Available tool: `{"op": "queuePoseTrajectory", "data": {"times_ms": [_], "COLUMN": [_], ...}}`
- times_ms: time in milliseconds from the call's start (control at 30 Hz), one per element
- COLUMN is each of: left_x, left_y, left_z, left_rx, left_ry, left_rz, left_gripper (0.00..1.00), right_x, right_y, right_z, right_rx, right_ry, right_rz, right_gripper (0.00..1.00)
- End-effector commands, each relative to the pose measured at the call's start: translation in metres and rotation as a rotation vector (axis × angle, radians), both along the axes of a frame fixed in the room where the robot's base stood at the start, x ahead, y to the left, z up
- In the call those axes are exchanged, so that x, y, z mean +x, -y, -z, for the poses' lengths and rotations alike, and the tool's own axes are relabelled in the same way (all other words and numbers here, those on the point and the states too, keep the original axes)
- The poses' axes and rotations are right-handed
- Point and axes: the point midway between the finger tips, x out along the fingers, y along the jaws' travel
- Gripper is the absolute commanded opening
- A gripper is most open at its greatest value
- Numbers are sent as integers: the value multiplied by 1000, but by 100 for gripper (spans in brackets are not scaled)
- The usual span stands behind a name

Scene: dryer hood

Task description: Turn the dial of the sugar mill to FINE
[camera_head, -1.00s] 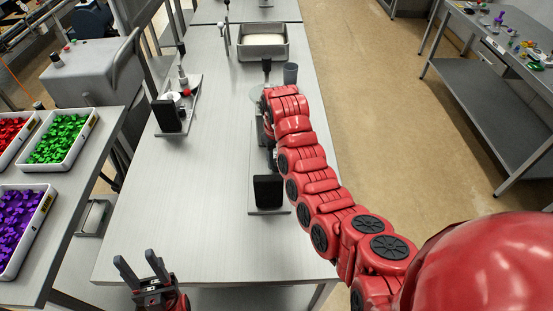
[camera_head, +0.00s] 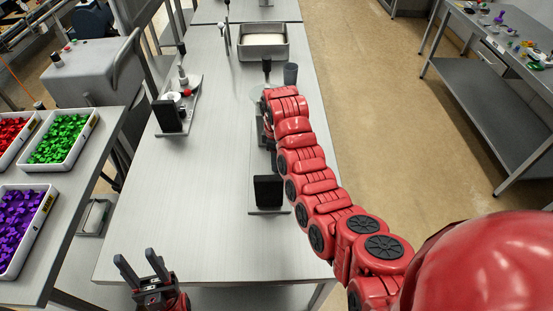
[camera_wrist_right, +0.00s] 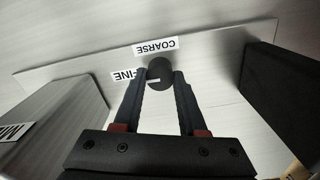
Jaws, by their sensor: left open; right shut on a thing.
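The sugar mill stands on a grey base plate (camera_head: 256,196) at the right side of the table in the head view, partly hidden by my right arm. In the right wrist view its dark round dial (camera_wrist_right: 160,66) lies between my right fingertips (camera_wrist_right: 161,80), which are shut on it. A COARSE label (camera_wrist_right: 155,47) is just above the dial. The FINE label (camera_wrist_right: 124,76) is left of it, partly covered by a finger. A small white mark shows by the dial's lower left edge. My left gripper (camera_head: 142,268) is open and empty at the table's front edge.
A second device (camera_head: 180,112) stands on the table's left. A metal pan (camera_head: 264,52) of white material is behind. The table middle is clear.

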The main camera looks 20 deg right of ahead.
Motion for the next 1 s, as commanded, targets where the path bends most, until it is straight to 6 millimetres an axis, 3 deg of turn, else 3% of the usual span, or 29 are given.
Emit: {"op": "queuePoseTrajectory", "data": {"times_ms": [600, 633, 700, 800, 1000], "left_x": [0, 0, 0, 0, 0], "left_y": [0, 0, 0, 0, 0], "left_z": [0, 0, 0, 0, 0], "left_rx": [0, 0, 0, 0, 0], "left_ry": [0, 0, 0, 0, 0], "left_rz": [0, 0, 0, 0, 0], "left_gripper": [50, 50, 50, 50, 50], "right_x": [1, 1, 0, 0, 0], "right_y": [0, 0, 0, 0, 0], "right_z": [0, 0, 0, 0, 0], "right_rx": [0, 0, 0, 0, 0], "right_ry": [2, 2, 1, 1, 1], "right_rz": [-38, -38, -38, -38, -37], "right_gripper": [0, 46, 59, 71, 71]}}
